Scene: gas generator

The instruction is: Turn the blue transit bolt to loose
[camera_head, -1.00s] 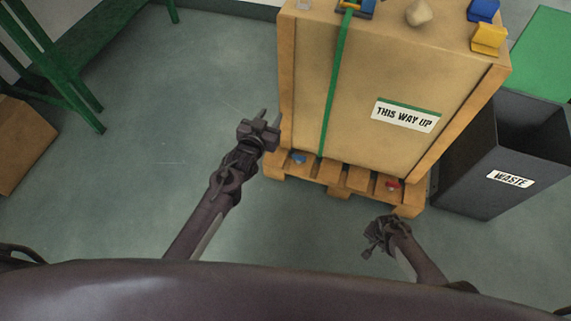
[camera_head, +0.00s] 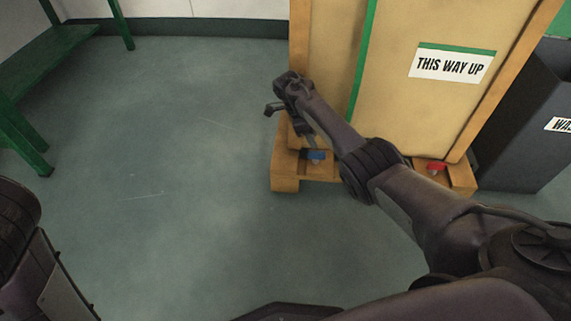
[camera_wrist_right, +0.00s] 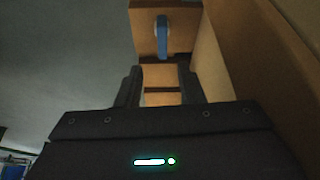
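The blue transit bolt (camera_head: 316,155) sits low on the wooden pallet at the crate's left corner, partly behind my right arm. In the right wrist view the blue bolt (camera_wrist_right: 161,35) shows as an elongated blue handle on a wooden block, ahead of the fingers and above their gap in the picture. My right gripper (camera_head: 290,122) is near the crate's left edge, above the bolt. In the right wrist view its two fingers (camera_wrist_right: 160,88) stand apart with nothing between them. My left gripper is out of view; only part of my left arm shows at the lower left.
A red bolt (camera_head: 436,167) sits at the pallet's right corner. The crate (camera_head: 420,115) with the THIS WAY UP label stands on the pallet (camera_head: 284,178). A dark waste bin (camera_head: 525,130) is at the right, a green bench (camera_head: 50,55) at the left. The floor left of the pallet is clear.

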